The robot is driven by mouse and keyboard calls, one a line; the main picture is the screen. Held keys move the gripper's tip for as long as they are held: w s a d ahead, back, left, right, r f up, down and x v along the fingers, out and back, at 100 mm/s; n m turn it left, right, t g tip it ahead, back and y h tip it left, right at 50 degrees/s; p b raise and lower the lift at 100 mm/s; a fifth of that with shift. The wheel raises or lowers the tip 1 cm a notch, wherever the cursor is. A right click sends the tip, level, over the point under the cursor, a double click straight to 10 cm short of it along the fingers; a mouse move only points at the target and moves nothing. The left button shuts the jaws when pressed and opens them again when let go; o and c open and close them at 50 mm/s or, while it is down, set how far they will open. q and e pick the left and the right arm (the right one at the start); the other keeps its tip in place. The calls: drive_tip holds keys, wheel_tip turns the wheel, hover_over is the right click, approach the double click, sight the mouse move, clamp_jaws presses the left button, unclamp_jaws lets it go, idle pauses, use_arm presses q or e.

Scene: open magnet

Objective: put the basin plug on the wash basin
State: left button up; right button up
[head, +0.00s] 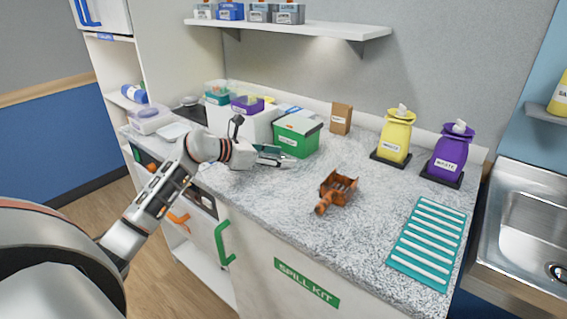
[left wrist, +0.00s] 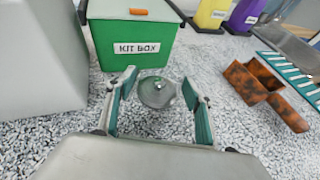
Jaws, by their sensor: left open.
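The basin plug (left wrist: 157,93), a round grey metal disc, lies on the speckled countertop in the left wrist view. My left gripper (left wrist: 160,85) is open, with one teal-padded finger on each side of the plug. I cannot tell whether either finger touches it. In the head view my left gripper (head: 273,158) is low over the counter, just in front of the green kit box. The wash basin (head: 519,215) is a steel sink at the far right, cut off by the frame edge. My right gripper is out of view.
The green kit box (head: 297,139) stands right behind the gripper. The front middle counter is clear.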

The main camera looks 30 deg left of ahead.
sight(284, 157)
use_arm(q)
drive_tip(key=shift+x, duration=0.75)
clamp_jaws()
drive_tip(key=shift+f, duration=0.1)
wheel_tip(284, 157, up, 20)
drive_tip(key=p, duration=0.1)
